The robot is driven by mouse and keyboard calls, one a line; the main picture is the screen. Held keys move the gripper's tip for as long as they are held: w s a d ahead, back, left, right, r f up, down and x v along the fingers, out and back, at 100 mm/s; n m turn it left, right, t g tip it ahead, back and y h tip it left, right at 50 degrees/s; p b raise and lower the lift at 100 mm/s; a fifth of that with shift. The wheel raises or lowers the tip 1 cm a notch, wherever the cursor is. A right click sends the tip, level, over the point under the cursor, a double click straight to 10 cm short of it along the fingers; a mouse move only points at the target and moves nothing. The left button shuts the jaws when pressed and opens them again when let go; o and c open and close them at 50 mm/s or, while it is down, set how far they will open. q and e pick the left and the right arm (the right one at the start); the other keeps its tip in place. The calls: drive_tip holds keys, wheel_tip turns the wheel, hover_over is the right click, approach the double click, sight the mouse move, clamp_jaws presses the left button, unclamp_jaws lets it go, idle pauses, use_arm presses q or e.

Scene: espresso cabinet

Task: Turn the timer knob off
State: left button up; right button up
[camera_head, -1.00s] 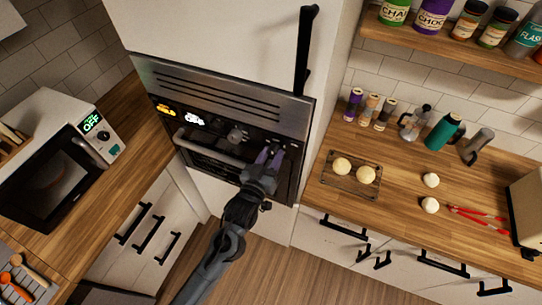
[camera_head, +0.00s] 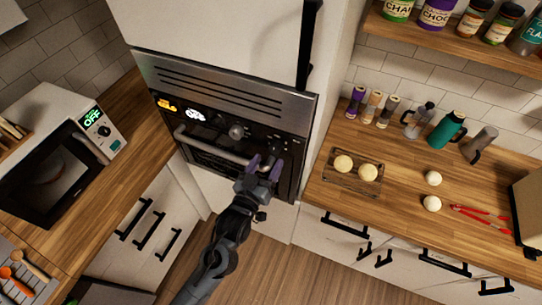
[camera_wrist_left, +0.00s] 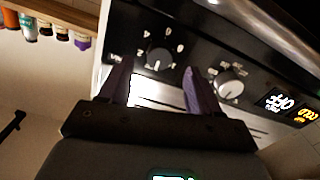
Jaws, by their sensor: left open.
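The oven control panel carries two round knobs. One knob (camera_wrist_left: 158,57) shows in the left wrist view just beyond and between my fingertips. The other knob (camera_wrist_left: 230,83) sits nearer the lit display, and in the head view it is the left one (camera_head: 237,131). I cannot read which is the timer knob. My left gripper (camera_head: 265,165) is open and empty in front of the right part of the panel, apart from the knobs. Its two purple fingers also show in the left wrist view (camera_wrist_left: 155,84). My right gripper is not in view.
The oven handle (camera_head: 205,147) runs below the panel, close to the left gripper. A microwave (camera_head: 60,150) stands on the left counter. The right counter holds a rack (camera_head: 338,177) with white balls, bottles and red tongs (camera_head: 482,216).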

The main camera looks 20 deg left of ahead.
use_arm(q)
drive_tip(key=s, duration=0.6)
drive_tip(key=shift+s+b, duration=0.15)
drive_tip(key=shift+b, duration=0.25)
drive_tip(key=shift+f, duration=0.1)
drive_tip(key=s+a+f+m+g, duration=0.2)
drive_tip(key=s+f+g, duration=0.45)
drive_tip(key=s, duration=0.35)
drive_tip(key=s+a+f+m+g, duration=0.25)
drive_tip(key=s+f+g, duration=0.25)
drive_tip(key=s+g, duration=0.4)
wheel_tip(320, 180, up, 13)
drive_tip(key=s+t+p, duration=0.1)
drive_tip(key=p, duration=1.2)
drive_tip(key=shift+s+f, duration=0.1)
